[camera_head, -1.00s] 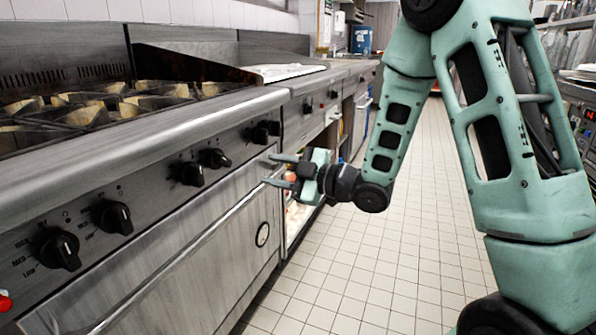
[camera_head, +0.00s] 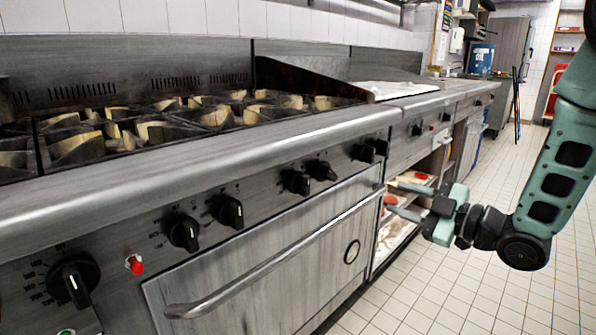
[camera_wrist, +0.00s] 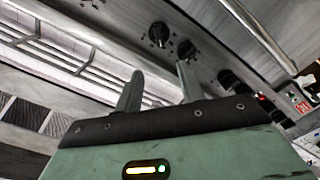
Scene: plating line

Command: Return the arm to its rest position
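My gripper (camera_head: 402,198) is at the right of the head view, in front of the stove's right end and the open shelves beside it. Its two fingers point left toward the stove front and stand apart, with nothing between them. In the wrist view my gripper (camera_wrist: 158,88) also shows both fingers spread and empty, with the stove's knobs beyond them. My green arm reaches in from the right edge, its forearm bent at the wrist.
The stove (camera_head: 230,140) with burner grates, black knobs and an oven door handle (camera_head: 270,255) fills the left and middle. Open shelves (camera_head: 395,235) hold items close to my gripper. The tiled floor (camera_head: 480,290) on the right is clear. A blue container (camera_head: 481,60) stands far back.

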